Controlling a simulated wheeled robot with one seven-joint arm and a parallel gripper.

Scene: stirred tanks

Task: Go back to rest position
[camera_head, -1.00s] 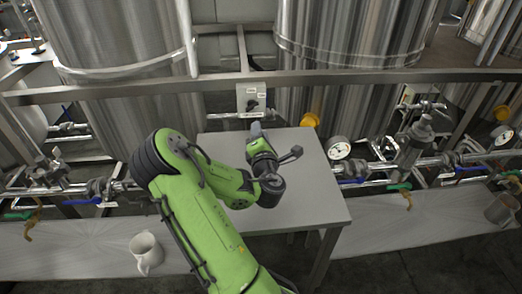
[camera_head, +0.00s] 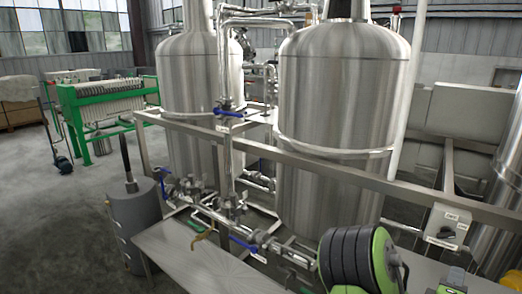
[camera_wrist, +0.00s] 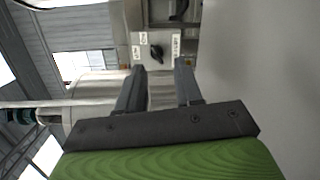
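My gripper (camera_wrist: 158,82) shows in the wrist view, with its two dark fingers apart and nothing between them. Beyond the fingertips is a grey switch box (camera_wrist: 155,48) with a black knob and small white labels. The fingers appear apart from it, though the exact distance is hard to tell. In the head view, only part of my green and black arm shows at the lower right; my gripper is outside that picture. The switch box also shows there at the right (camera_head: 447,226), mounted at the steel rail.
A plain grey surface (camera_wrist: 260,70) fills the right of the wrist view. In the head view, large steel tanks (camera_head: 340,120) stand behind a rail (camera_head: 330,172), with valves and pipes below. A grey bench (camera_head: 185,262) is in front. Open floor (camera_head: 60,215) lies at the left.

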